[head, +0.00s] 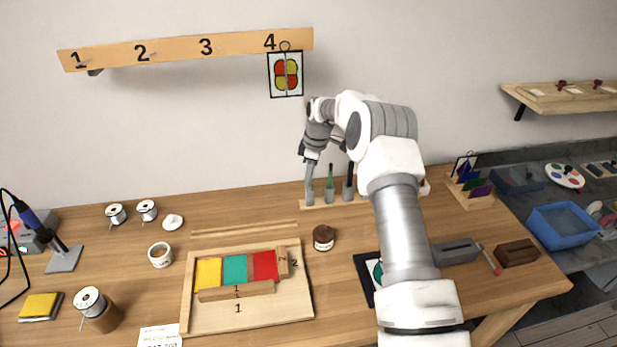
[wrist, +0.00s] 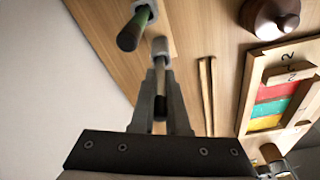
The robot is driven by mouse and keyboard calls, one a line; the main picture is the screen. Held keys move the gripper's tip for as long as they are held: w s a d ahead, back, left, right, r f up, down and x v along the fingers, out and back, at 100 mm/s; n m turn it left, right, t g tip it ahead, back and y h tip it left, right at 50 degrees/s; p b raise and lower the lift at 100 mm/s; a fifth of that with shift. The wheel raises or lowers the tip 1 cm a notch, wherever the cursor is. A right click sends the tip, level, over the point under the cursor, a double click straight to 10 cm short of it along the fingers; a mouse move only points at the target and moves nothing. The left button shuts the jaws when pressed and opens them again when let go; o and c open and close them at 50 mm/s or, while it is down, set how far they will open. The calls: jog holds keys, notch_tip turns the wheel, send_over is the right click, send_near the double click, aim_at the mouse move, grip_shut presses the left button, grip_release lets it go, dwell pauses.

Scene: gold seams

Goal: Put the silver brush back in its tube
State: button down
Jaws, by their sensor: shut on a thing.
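My gripper (head: 310,183) is over the leftmost tube (head: 309,198) of a wooden rack at the back of the bench. In the wrist view my gripper (wrist: 160,62) is shut on the silver brush (wrist: 160,104), whose dark handle shows between the fingers. The grey tube (wrist: 160,45) lies just beyond the fingertips, in line with the brush. The brush's lower end is hidden, so I cannot tell whether it is inside the tube.
A green brush (head: 330,172) stands in the middle tube, close beside my gripper, and also shows in the wrist view (wrist: 134,30). A dark-handled brush (head: 350,175) stands in the right tube. A brown pot (head: 323,237) and a tile tray (head: 220,318) are in front.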

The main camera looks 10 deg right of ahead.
jog(key=shift+f, duration=0.35)
jog(key=shift+c, duration=1.8)
grip_release()
jog(key=shift+r+p, duration=1.55)
jog(key=shift+r, duration=2)
jog(key=shift+d, duration=0.1)
